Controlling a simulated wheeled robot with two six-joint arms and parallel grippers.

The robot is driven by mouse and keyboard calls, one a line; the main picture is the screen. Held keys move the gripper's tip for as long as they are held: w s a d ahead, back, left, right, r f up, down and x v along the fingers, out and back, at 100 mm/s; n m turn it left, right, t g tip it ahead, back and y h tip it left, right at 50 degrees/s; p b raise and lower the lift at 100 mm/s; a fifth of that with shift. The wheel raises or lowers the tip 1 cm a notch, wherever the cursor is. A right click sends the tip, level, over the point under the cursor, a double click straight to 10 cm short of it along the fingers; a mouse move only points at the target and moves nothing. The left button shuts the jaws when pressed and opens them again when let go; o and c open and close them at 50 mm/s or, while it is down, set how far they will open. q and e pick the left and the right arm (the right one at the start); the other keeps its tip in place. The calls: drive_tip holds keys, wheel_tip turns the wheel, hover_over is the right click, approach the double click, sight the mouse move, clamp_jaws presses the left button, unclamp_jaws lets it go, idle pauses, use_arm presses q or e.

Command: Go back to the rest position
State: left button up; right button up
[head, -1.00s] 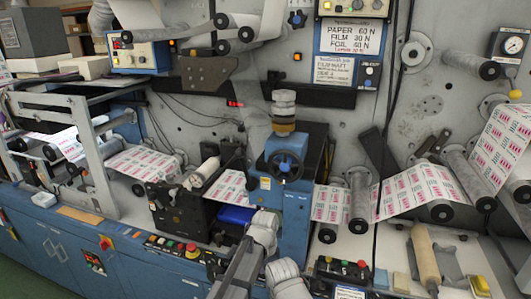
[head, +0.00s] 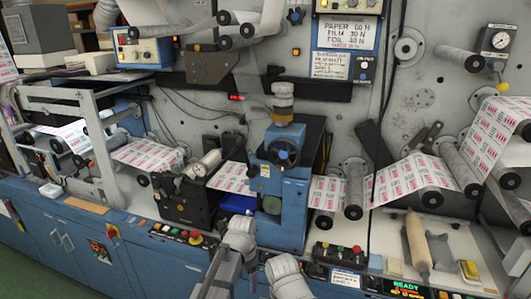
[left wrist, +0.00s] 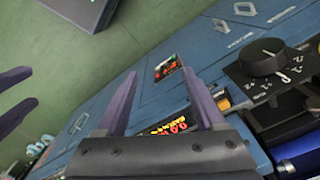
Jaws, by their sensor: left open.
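My left gripper (left wrist: 158,74) is open in the left wrist view. Its two purple fingers stand apart with nothing between them, over the blue cabinet front (left wrist: 107,118) and the green floor. In the head view my left arm shows at the bottom middle, below the blue handwheel unit (head: 282,190); the fingertips are not visible there. The pale joint of my other arm is beside it. Two cut-off purple prongs at the left edge of the wrist view look like part of my right gripper; its jaw state is unclear.
The printed web (head: 410,186) runs over rollers behind my arms. A control box with buttons (head: 338,255) and a wooden-coloured roller (head: 417,240) are on the right ledge. A red stop button (head: 196,238) is left of my arm. Green floor (left wrist: 45,60) lies open beyond the cabinet.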

use_arm(q)
drive_tip(key=s+a+n, duration=0.9)
drive_tip(key=a+n, duration=0.1)
drive_tip(key=a, duration=0.1)
drive_tip(key=s+d+m+y, duration=0.1)
drive_tip(key=s+d+m, duration=0.3)
drive_tip(key=d, duration=0.7)
drive_tip(key=shift+s, duration=0.6)
idle(1.0)
